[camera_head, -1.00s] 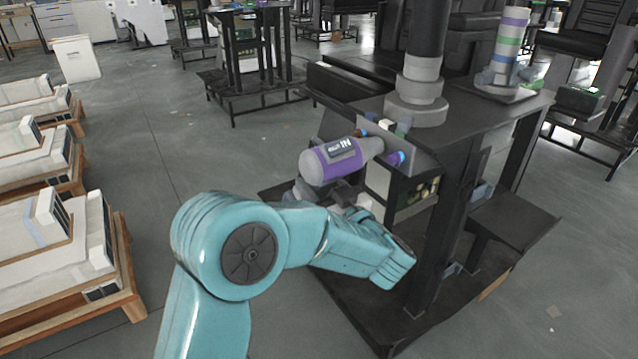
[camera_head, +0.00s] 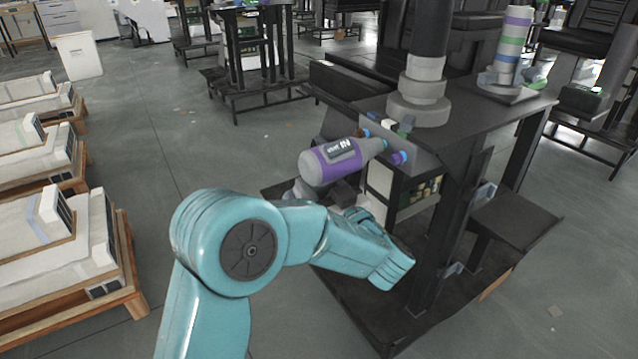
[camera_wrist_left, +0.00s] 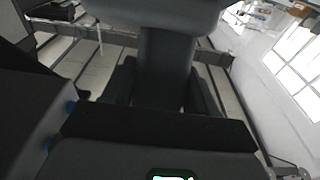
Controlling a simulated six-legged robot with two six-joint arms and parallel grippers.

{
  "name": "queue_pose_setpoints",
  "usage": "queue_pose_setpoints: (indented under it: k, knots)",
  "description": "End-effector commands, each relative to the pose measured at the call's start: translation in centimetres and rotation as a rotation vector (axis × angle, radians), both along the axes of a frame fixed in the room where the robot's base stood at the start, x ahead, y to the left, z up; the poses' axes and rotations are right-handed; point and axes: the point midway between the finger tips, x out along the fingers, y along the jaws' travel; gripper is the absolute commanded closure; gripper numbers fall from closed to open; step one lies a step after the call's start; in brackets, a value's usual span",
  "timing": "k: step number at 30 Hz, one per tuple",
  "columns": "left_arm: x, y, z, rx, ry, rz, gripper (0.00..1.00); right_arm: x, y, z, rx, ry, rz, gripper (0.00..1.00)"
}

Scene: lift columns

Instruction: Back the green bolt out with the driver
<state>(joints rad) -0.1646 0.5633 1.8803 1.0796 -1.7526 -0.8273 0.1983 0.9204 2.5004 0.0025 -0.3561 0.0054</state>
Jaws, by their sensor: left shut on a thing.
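The driver (camera_head: 334,163), a grey and purple body with a dark label, lies nearly level with its nose pointing right at a grey upright plate (camera_head: 425,147). A small green-teal spot (camera_head: 386,144) shows at the nose tip, likely the green bolt; whether the two touch I cannot tell. A blue bolt (camera_head: 365,133) and a purple bolt (camera_head: 399,157) stand out from the plate. My left gripper (camera_head: 345,192) is shut on the driver's grip from below, partly hidden by my arm. In the left wrist view the driver's grip (camera_wrist_left: 165,70) stands between the fingers. My right gripper is out of view.
The plate is on a black stand with a dark top (camera_head: 480,105) and a column (camera_head: 418,90). A banded cylinder (camera_head: 512,45) stands on the top at back right. A white block and a green piece sit by the plate's top edge. Wooden pallets (camera_head: 75,290) are at the left.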

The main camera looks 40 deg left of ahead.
Motion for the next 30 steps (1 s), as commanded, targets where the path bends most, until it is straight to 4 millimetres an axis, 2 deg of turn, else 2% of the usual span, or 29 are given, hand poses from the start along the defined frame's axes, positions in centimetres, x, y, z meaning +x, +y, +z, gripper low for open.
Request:
queue_pose_setpoints:
  k: [30]
  knots:
    - [-0.39, 0.02, 0.22, 0.004, -0.003, -0.008, 0.97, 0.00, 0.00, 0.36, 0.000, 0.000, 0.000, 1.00]
